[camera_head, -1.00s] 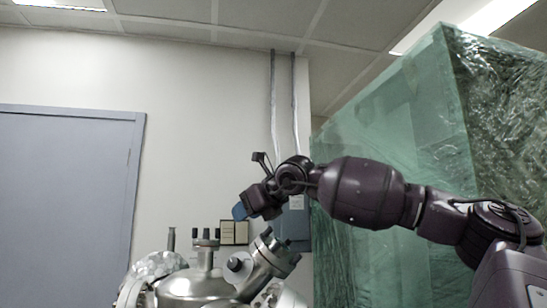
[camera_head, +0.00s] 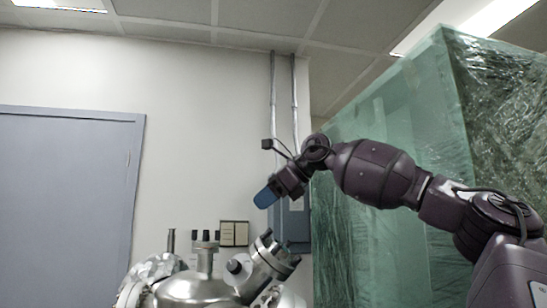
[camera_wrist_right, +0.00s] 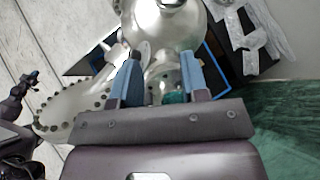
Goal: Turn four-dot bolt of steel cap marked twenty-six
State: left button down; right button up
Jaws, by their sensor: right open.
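A steel vacuum chamber (camera_head: 198,288) stands at the bottom of the head view. Its tilted port ends in a steel cap (camera_head: 276,257) with dark bolts around it; an upright port (camera_head: 205,262) with dark bolts is left of it. No number or dot marks are readable, so I cannot tell which cap or bolt is meant. My right gripper (camera_head: 264,198) is above the tilted port, apart from it, with blue fingers pointing down-left. In the right wrist view, the right gripper (camera_wrist_right: 160,72) is open and empty, with steel chamber parts (camera_wrist_right: 168,25) beyond its fingers.
A large green, film-wrapped block (camera_head: 395,190) stands on the right, behind my right arm. A grey door (camera_head: 65,190) is at the left. The air above the chamber is clear.

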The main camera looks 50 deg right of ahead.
notch_tip(320, 180, up, 10)
jog(key=d+n+g+y+p, duration=0.1)
jog(key=d+n+y+p, duration=0.1)
jog(key=n+y, duration=0.5)
jog(key=shift+s+d+r+y, duration=0.15)
jog(key=shift+d+y, duration=0.05)
jog(key=shift+y, duration=0.5)
jog(key=shift+c, duration=0.2)
